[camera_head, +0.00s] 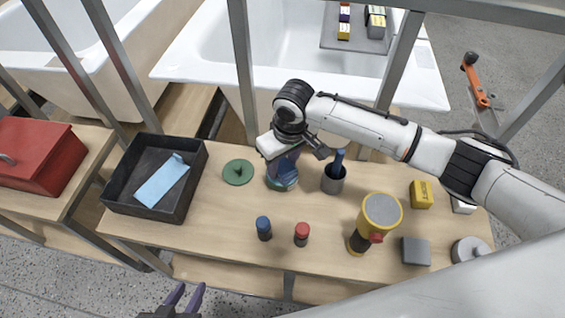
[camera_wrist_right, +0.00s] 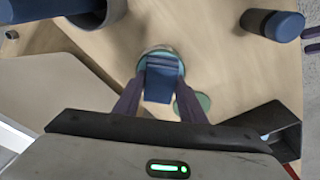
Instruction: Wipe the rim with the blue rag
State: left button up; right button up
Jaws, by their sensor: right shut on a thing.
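My right gripper (camera_head: 286,160) is shut on a dark blue folded piece (camera_wrist_right: 160,80), which looks like the blue rag. It is at a round teal-green jar (camera_head: 284,183) on the workbench; the rag overlaps the jar's mouth, and I cannot tell how deep it sits. The jar also shows behind the rag in the right wrist view (camera_wrist_right: 160,50). A separate light blue cloth (camera_head: 163,181) lies in a black tray (camera_head: 123,205) at left. The white bathtub's rim (camera_head: 168,72) is behind the bench. My left gripper (camera_head: 186,298) is open and empty at the bottom edge.
A green disc (camera_head: 238,172) and a grey cup with a blue-handled tool (camera_head: 334,182) flank the jar. Blue-capped (camera_head: 264,229) and red-capped (camera_head: 302,235) bottles and a yellow-grey lamp-like tool (camera_head: 380,213) stand in front. Metal posts (camera_head: 242,65) rise before the tub.

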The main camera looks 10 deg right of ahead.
aim_at(281, 163)
jog(key=shift+s+f, duration=0.1)
jog(key=shift+s, duration=0.05)
notch_tip(281, 163, up, 3)
jog(key=p, duration=0.3)
jog(key=shift+r+p, duration=0.95)
jog(key=shift+p, duration=0.05)
jog(key=shift+r, duration=1.1)
jog(key=shift+d+r, duration=0.1)
jog(key=shift+r, duration=0.15)
jog(key=s+d+r+m, duration=0.2)
jog(key=s+d+r, duration=0.3)
jog(key=s+r, duration=0.2)
jog(key=s+d+r+m, duration=0.2)
jog(key=s+d+r, duration=0.2)
jog(key=r, duration=0.5)
jog(key=s, duration=0.2)
jog(key=shift+s+d+h, duration=0.3)
jog(key=shift+s+d, duration=0.05)
jog(key=shift+s, duration=0.05)
